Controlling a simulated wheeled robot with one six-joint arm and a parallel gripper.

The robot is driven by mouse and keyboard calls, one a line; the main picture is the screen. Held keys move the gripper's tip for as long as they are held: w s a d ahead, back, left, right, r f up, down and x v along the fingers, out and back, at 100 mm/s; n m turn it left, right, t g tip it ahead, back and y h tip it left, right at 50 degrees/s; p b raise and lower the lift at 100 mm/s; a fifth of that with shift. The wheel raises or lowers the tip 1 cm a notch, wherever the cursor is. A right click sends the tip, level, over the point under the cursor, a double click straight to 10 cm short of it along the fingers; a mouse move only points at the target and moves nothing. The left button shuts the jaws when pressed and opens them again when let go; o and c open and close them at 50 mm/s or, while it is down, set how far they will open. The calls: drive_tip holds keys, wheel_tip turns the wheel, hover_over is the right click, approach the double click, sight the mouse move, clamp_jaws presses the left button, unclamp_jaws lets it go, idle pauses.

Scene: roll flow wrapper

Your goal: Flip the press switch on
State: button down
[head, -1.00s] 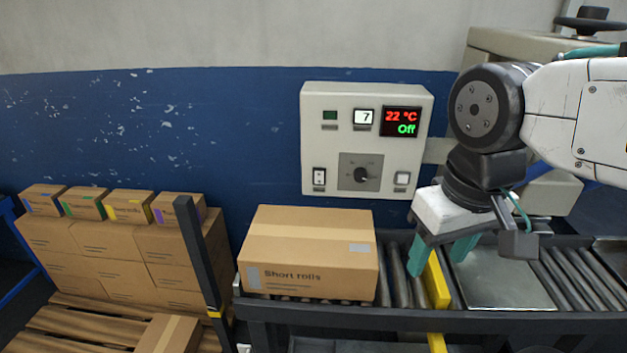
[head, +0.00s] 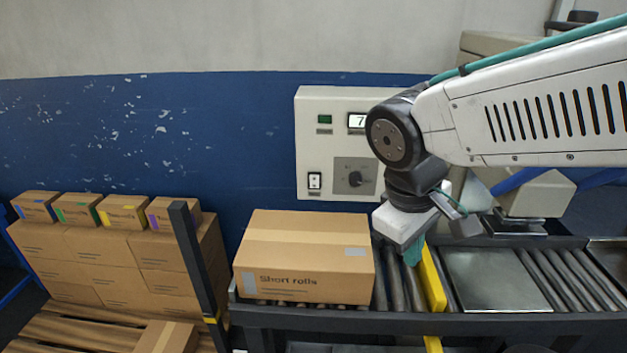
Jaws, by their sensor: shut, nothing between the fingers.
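The grey control panel (head: 308,150) is on the blue wall, behind the conveyor. A small white rocker switch in a black frame (head: 315,181) is at its lower left; its position is too small to tell. A dial (head: 355,179) sits to its right, and a green indicator (head: 325,119) is above. My gripper (head: 413,254) points down over the conveyor rollers, right of the carton and well to the right of and below the rocker switch. Its teal fingers are together and empty. My arm hides the panel's right part, including the red and green display and the lower right button.
A carton marked "Short rolls" (head: 300,262) stands on the roller conveyor (head: 480,316) below the panel. A yellow bar (head: 431,280) crosses the rollers near my gripper. A dark post (head: 193,265) and stacked boxes (head: 110,255) are at left.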

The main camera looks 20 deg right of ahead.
drive_tip(key=w+a+n+t, duration=0.4)
drive_tip(key=w+n, duration=0.8)
drive_tip(key=n, duration=0.2)
drive_tip(key=w+a+f+n+t+h, duration=0.1)
drive_tip(key=w+a+n+t, duration=0.4)
drive_tip(key=w+n, duration=0.7)
drive_tip(key=shift+n, duration=0.9)
drive_tip(key=shift+d+f, duration=0.1)
drive_tip(key=shift+f, duration=0.05)
approach(314, 181)
wheel_tip(314, 181, down, 4)
drive_tip(key=shift+w+d+f, duration=0.1)
drive_tip(key=shift+f, duration=0.1)
drive_tip(key=w, duration=0.1)
drive_tip(key=w+d, duration=0.1)
drive_tip(key=w, duration=0.1)
drive_tip(key=shift+d+r, duration=0.1)
drive_tip(key=shift+r, duration=0.1)
drive_tip(key=shift+w+d, duration=0.1)
drive_tip(key=shift+w, duration=0.3)
drive_tip(key=shift+r, duration=0.1)
